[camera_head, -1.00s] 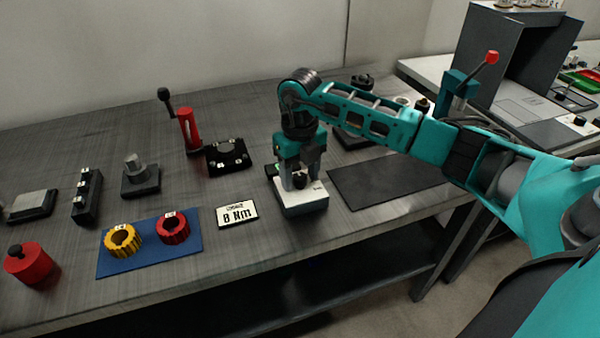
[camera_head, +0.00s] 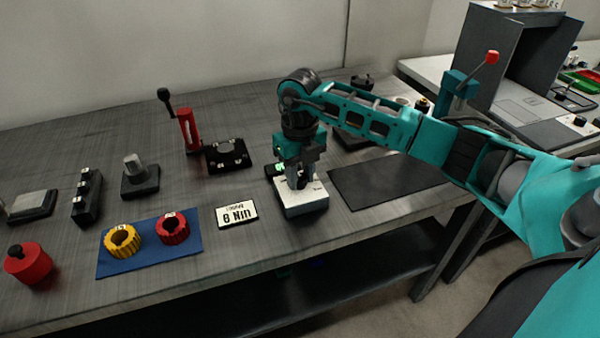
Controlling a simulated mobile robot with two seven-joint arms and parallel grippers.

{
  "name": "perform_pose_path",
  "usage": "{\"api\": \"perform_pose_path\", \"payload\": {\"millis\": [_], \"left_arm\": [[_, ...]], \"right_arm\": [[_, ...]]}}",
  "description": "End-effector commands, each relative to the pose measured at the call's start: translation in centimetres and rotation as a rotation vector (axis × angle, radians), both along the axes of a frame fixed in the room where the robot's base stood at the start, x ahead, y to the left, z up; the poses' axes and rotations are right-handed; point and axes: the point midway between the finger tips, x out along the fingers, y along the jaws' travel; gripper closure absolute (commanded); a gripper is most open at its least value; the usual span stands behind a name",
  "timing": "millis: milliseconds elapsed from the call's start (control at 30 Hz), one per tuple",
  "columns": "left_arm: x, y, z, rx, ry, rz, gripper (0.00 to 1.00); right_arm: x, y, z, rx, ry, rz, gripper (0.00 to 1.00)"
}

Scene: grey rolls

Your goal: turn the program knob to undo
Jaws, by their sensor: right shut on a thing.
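A white box (camera_head: 303,203) with a dark knob (camera_head: 300,181) on its top stands near the front middle of the bench. Small markings beside the knob are too small to read. My right gripper (camera_head: 299,178) points down over the box and is shut on the knob; its fingers hide part of it. A small green light (camera_head: 281,167) shows at the left, behind the box. My left gripper is not in view.
A card reading 8 Nm, now appearing upside down (camera_head: 237,214), lies left of the box. A dark mat (camera_head: 385,181) lies right.

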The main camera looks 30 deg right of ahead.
Motion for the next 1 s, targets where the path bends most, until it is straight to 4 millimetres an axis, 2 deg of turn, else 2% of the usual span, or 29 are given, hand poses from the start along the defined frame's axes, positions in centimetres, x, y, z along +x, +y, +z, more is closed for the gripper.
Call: {"api": "perform_pose_path", "payload": {"millis": [267,633,1000], "left_arm": [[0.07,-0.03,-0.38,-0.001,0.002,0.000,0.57],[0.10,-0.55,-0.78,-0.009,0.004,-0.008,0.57],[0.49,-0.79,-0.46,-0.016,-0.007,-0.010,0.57]], "right_arm": [[0.05,-0.05,0.01,-0.001,-0.002,0.138,0.98],[0.07,-0.03,0.03,-0.001,-0.003,0.432,0.98],[0.05,-0.01,0.07,0.000,-0.002,0.631,0.98]]}}
